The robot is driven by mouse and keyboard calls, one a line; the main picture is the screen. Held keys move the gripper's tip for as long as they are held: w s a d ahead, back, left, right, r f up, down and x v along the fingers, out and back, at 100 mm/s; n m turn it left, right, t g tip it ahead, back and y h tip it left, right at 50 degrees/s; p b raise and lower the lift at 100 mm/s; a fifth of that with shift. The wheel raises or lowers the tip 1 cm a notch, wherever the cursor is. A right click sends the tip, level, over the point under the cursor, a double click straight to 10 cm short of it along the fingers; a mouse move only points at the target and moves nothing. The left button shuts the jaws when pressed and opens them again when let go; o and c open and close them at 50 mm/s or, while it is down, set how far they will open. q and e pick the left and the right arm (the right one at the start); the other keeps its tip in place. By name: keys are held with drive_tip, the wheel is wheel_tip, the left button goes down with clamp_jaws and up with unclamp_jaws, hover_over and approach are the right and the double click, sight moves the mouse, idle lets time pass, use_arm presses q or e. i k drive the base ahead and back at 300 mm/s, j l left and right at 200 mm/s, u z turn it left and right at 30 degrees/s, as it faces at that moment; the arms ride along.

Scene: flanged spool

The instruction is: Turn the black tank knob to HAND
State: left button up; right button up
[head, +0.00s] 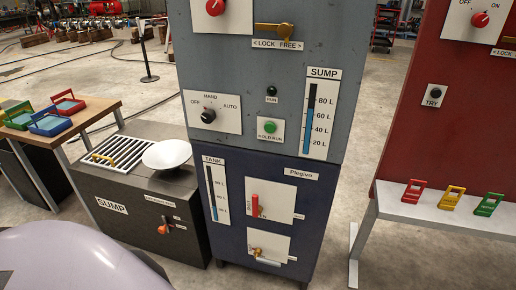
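A black knob (208,116) sits on a white plate (228,124) on the grey upper part of the cabinet, left of centre. Small labels around it read OFF at left, HAND above and AUTO at right. A small pale mark shows on the knob, but I cannot tell surely which label it points to. Neither of my grippers is in view, and nothing touches the knob.
The cabinet also carries a green HOLD-RUN button (270,127), a SUMP gauge (320,115), a TANK gauge (216,194), a brass lever (273,28) and a red handle (254,205). A dark sump box (125,190) stands left; a grey bench (440,212) stands right.

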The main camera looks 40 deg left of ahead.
sight(209, 115)
drive_tip(key=u, duration=1)
